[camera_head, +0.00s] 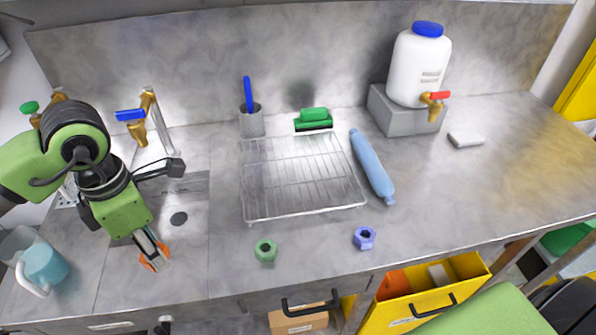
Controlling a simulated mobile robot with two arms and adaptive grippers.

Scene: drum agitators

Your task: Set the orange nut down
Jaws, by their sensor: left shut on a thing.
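My left gripper (153,254) points down over the left front of the steel counter, shut on the orange nut (148,265). The fingers hide part of the nut, and I cannot tell whether it touches the counter. A green nut (265,250) and a blue-violet nut (365,238) sit on the counter to the right, near the front edge. My right gripper is not in view; only part of my right arm shows at the lower right.
A wire rack (300,180) stands mid-counter, with a blue roller (371,165) on its right. A light blue mug (42,265) is left of my gripper. A dark round hole (179,218) lies behind it. Counter between orange and green nuts is clear.

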